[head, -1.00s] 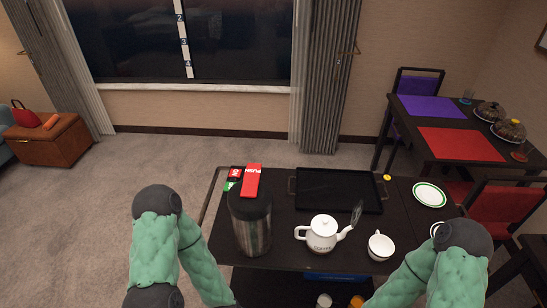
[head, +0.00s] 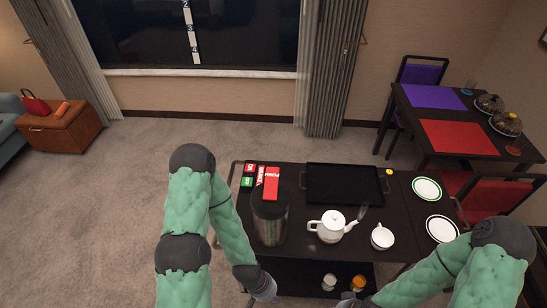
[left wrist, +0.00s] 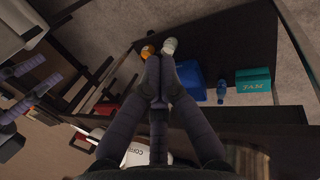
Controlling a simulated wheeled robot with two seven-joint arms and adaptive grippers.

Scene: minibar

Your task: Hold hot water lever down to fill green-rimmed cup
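The hot water dispenser (head: 270,222) is a dark and steel cylinder at the left of the dark cart, with a red PUSH lever (head: 271,186) on top. A white cup (head: 382,237) stands right of the white teapot; its rim colour is too small to tell. My left gripper (head: 264,290) is low, in front of and below the dispenser, apart from the lever. In the left wrist view its fingers (left wrist: 160,64) meet with nothing visible between them. My right gripper (head: 348,300) is at the bottom edge, partly out of frame; its opening is unclear.
The teapot (head: 331,227) stands between dispenser and cup. A black tray (head: 344,184) lies behind; a green-rimmed plate (head: 427,189) and another plate (head: 442,229) are at right. Bottles (head: 358,284) stand on the lower shelf. The wrist view shows a teal box (left wrist: 253,80) there.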

